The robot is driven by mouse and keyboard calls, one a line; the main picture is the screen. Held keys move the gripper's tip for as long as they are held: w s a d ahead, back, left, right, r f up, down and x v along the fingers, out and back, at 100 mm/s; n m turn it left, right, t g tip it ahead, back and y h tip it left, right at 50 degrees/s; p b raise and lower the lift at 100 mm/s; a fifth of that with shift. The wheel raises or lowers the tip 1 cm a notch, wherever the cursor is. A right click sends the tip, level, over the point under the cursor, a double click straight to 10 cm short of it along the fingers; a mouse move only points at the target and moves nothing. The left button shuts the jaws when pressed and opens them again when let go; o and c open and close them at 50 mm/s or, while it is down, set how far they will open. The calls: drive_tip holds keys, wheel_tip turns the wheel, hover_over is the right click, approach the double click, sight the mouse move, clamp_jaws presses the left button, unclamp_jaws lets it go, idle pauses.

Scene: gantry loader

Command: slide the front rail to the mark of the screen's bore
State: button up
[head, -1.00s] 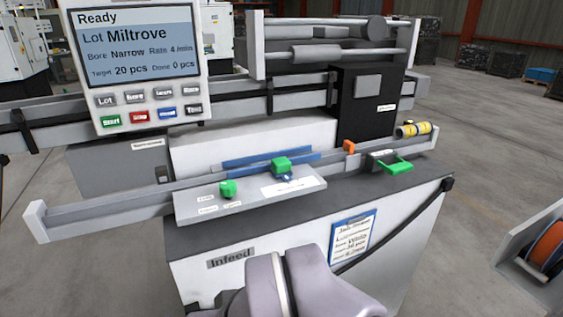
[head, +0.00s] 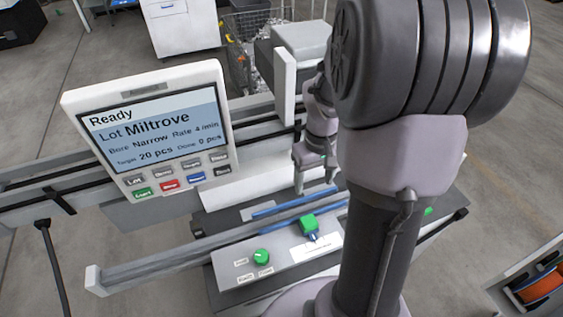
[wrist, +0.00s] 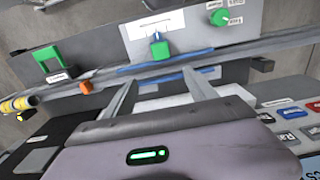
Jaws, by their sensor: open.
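The screen (head: 155,125) reads "Ready", lot Miltrove, bore Narrow. A small blue pointer (wrist: 156,36) sticks out from the block over a white scale label (head: 316,250). Its marks are too small to read. My gripper (head: 315,183) is open and empty, behind and above the block; in the wrist view its fingers (wrist: 162,84) point towards the block, apart from it.
A second blue rail (head: 293,202) lies behind the front one. A green knob (head: 261,257) sits left of the scale. The wrist view shows a green handle (wrist: 48,62), an orange block (wrist: 86,88) and a yellow cylinder (wrist: 18,104) along the same side. My arm hides the machine's right part.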

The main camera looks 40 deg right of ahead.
hover_over(309, 220)
wheel_tip(309, 220, down, 4)
drive_tip(key=f, duration=0.1)
wheel_tip(309, 220, down, 11)
drive_tip(key=shift+s+a+f, duration=0.1)
drive_tip(key=shift+s, duration=0.05)
drive_tip(key=shift+f, duration=0.35)
clamp_jaws()
